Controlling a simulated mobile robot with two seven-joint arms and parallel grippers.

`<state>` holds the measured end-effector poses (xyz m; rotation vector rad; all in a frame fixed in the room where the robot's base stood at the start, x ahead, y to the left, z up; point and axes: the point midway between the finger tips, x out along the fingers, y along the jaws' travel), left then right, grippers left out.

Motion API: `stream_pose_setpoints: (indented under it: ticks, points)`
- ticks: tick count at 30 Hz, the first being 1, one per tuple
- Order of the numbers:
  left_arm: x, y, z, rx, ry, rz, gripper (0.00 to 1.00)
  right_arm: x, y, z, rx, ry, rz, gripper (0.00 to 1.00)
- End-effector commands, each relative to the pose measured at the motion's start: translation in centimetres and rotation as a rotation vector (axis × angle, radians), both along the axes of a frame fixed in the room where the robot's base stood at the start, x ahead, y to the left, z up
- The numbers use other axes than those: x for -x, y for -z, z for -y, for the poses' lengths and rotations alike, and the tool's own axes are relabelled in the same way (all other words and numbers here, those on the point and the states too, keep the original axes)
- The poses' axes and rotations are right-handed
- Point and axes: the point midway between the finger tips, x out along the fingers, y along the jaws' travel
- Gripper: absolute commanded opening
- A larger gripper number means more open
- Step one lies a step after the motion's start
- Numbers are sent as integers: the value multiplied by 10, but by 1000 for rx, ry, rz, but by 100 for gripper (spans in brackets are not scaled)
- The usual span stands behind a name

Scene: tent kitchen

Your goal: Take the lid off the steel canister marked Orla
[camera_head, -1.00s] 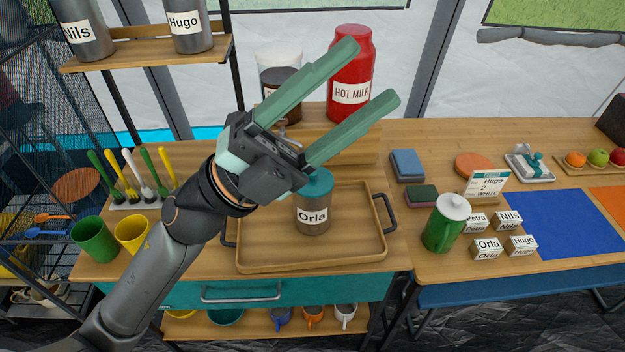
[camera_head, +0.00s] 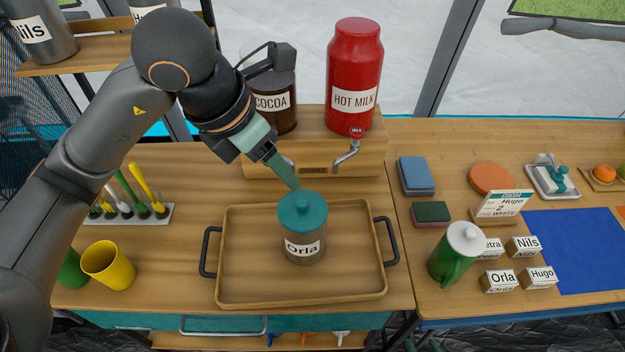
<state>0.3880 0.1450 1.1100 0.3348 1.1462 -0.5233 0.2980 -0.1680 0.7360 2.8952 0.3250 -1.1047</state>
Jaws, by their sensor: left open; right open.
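The steel canister marked Orla (camera_head: 303,247) stands upright in the wooden tray (camera_head: 240,290). My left gripper (camera_head: 288,178) points down just above and behind the lid, slightly left of the knob. It is open, seen edge-on, so one finger largely hides the other. Nothing shows between its fingers. Whether it touches the lid is hard to tell, but it looks apart. My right gripper is not in view.
Cocoa (camera_head: 272,105) and red hot milk (camera_head: 354,80) dispensers stand behind the tray. A yellow cup (camera_head: 108,265) is at the left. A green jug with a white lid (camera_head: 455,252) and several name blocks (camera_head: 500,281) are at the right.

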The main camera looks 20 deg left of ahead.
Motion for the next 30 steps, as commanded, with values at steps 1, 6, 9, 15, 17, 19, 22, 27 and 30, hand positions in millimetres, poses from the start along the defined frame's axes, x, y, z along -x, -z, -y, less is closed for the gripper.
stream_pose_setpoints:
  ticks: [1,6,9,15,17,19,22,27,30]
  points:
    - [0,0,-1,-6,-5,1,62,-1,0,0,0,0,1,50]
    - [-5,14,0,-13,-8,-2,62,4,2,0,0,-1,-9,50]
    - [-10,32,4,-13,-7,-5,62,11,5,0,0,0,-23,50]
    - [-20,60,11,-10,-7,-1,62,14,6,0,0,0,-30,50]
    - [-22,65,12,-10,-7,-1,62,13,6,0,0,0,-30,50]
    - [-23,68,13,-11,-6,0,62,13,5,0,1,-1,-28,50]
    - [-23,77,14,-10,-5,-2,62,12,2,0,1,0,-26,50]
    - [-25,102,16,-11,-6,-4,62,11,-4,0,1,0,-24,50]
    - [-30,113,19,-9,-6,-1,62,11,-4,0,1,-1,-23,50]
